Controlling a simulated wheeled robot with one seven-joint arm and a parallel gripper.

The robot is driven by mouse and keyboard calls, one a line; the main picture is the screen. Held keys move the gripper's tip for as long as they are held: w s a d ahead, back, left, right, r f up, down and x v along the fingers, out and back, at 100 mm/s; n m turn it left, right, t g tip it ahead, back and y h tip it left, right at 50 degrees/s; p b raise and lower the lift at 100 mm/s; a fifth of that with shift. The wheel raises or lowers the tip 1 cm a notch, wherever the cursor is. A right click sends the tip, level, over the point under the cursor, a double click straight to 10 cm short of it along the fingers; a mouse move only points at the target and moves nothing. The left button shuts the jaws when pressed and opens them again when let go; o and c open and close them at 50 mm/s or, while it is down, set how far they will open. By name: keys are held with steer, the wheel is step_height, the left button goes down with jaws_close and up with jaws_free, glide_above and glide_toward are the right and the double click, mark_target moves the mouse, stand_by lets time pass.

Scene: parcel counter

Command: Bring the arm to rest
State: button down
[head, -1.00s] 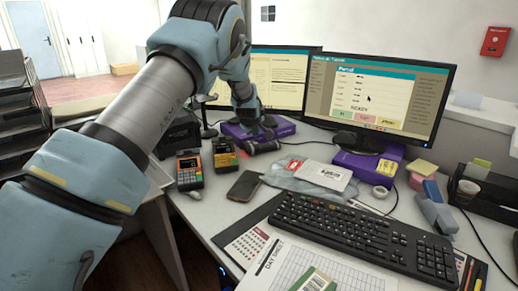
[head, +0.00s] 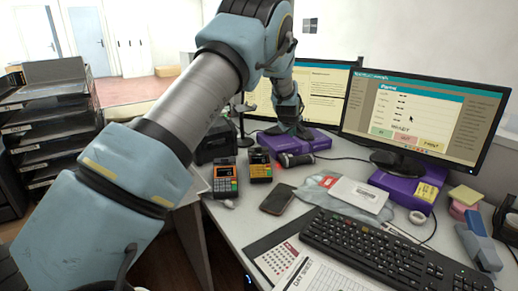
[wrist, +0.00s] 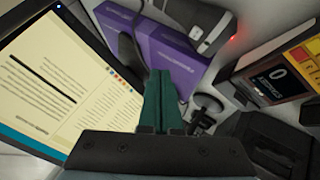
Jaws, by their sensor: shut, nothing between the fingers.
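My arm reaches over the left part of the desk in the head view. Its wrist end (head: 290,108) is bent down in front of the left monitor (head: 318,88), above a purple box (head: 300,142). In the wrist view my gripper (wrist: 160,78) shows two green fingers pressed together with nothing between them. The fingers point toward purple boxes (wrist: 172,58) beside the monitor screen (wrist: 62,85). I cannot tell how far the fingertips are from the boxes.
A card terminal (head: 226,180), a second small device (head: 260,166), a dark cylinder (head: 296,159) and a phone (head: 277,199) lie close by. The right monitor (head: 415,115) and keyboard (head: 375,250) fill the right side. Stacked black trays (head: 48,120) stand at left.

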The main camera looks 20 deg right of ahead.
steer(key=s+a+r+g+y+p, duration=0.1)
steer(key=s+a+r+y, duration=0.15)
steer(key=a, duration=1.25)
steer(key=s+a+r+g+y+p, duration=0.1)
steer(key=a+r, duration=0.2)
steer(key=a, duration=1.3)
steer(key=s+a+r+m+g+y, duration=0.1)
steer(key=s+a+m+g+y, duration=0.1)
steer(key=s+a, duration=1.9)
steer(key=s+g, duration=0.1)
steer(key=s, duration=0.1)
steer(key=shift+s+a+m+g+p, duration=0.2)
steer(key=shift+s+m+g+p, duration=0.15)
steer(key=shift+m+g, duration=0.05)
